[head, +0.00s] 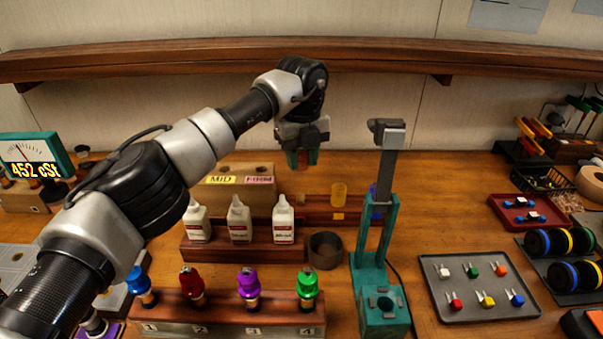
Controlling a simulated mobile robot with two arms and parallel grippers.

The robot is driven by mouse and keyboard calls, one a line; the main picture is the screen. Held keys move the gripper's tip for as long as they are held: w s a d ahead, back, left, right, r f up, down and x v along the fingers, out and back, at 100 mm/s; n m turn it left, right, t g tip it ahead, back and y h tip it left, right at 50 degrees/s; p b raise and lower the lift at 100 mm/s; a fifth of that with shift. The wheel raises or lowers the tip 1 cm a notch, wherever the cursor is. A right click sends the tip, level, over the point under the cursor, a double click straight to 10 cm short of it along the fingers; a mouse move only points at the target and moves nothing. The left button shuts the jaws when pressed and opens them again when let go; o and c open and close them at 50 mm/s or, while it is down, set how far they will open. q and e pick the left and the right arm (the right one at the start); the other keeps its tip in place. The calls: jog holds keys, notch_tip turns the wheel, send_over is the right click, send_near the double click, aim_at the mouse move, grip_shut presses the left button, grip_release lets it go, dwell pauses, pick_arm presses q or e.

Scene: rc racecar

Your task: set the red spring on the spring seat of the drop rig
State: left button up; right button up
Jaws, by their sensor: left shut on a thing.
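My left gripper (302,163) reaches in from the left, pointing down above the back of the bench. It is shut on the red spring (303,158), of which only a small part shows between the teal fingertips. The drop rig (370,255) is a teal stand with a grey upright and a grey head, to the right and nearer. Its base (383,318) has a round dark opening on top; I cannot tell for certain which part is the spring seat. My right gripper is not in view.
A wooden rack (313,212) behind the rig carries a yellow spring (338,192) and a blue one (373,192). White bottles (240,222), a dark round cup (325,250) and a row of coloured shocks (249,284) stand in front. A grey tray (470,318) lies right of the rig.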

pick_arm(q)
notch_tip(320, 180, up, 5)
jog(key=p, duration=0.3)
jog(key=shift+f, duration=0.1)
jog(key=shift+f, duration=0.1)
dwell(0.4)
